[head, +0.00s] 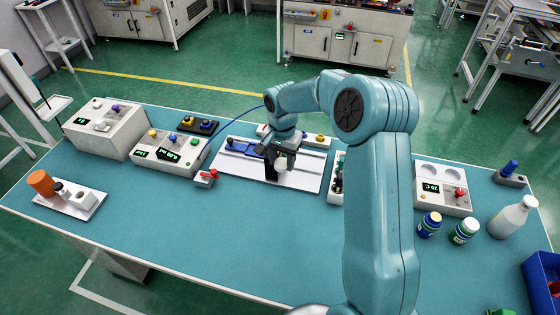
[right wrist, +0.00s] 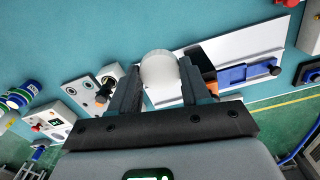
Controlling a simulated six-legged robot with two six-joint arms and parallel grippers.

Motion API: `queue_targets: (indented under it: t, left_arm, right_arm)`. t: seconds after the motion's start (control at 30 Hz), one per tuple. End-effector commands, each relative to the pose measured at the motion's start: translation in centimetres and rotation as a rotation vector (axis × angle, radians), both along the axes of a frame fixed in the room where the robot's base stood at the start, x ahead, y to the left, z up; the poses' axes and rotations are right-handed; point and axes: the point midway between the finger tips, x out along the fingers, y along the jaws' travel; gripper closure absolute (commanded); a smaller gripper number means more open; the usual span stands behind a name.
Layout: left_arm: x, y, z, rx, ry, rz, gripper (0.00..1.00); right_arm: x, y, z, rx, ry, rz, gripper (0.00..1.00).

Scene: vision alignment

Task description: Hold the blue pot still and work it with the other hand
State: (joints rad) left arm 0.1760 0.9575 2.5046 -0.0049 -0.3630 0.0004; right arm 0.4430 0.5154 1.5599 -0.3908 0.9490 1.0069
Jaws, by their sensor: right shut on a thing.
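I cannot tell which is the task's pot. My right gripper (head: 279,165) is well to their left, over a white plate. It is shut on a white round piece (right wrist: 160,72), held between both fingers in the right wrist view. The piece's underside is hidden. My left gripper is not in view.
The white plate (head: 303,182) carries a blue slide (head: 250,150). A white bottle (head: 512,217) and a blue bin (head: 540,270) stand at the right. Control boxes (head: 105,128) line the back left. An orange cylinder (head: 41,183) sits on a tray at the left. The front middle is clear.

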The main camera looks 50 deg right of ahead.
Motion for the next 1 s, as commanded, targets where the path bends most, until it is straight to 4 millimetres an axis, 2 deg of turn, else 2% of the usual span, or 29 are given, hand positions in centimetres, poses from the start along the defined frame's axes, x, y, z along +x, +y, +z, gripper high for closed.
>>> queue_targets:
  t: [0.27,0.37,0.47,0.57,0.8,0.9,1.0]
  left_arm:
    - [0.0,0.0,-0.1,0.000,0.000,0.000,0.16]
    - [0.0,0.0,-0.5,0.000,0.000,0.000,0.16]
    - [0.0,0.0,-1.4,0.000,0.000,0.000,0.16]
    - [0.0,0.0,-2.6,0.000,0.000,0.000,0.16]
    - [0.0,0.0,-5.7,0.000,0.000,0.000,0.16]
    - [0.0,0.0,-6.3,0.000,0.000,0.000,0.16]
    - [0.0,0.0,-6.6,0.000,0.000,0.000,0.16]
  right_arm:
    - [0.0,0.0,-0.1,0.000,0.000,0.003,0.81]
    - [0.3,1.1,-0.4,0.003,-0.001,0.051,0.81]
    - [0.9,3.7,-1.0,0.006,-0.002,0.176,0.81]
    - [1.6,7.7,-1.7,0.010,-0.004,0.377,0.81]
    - [1.3,18.7,-3.3,0.009,-0.005,0.952,0.81]
    - [0.7,21.6,-3.5,0.004,-0.003,1.122,0.81]
    - [0.3,23.1,-3.6,0.000,-0.002,1.216,0.81]
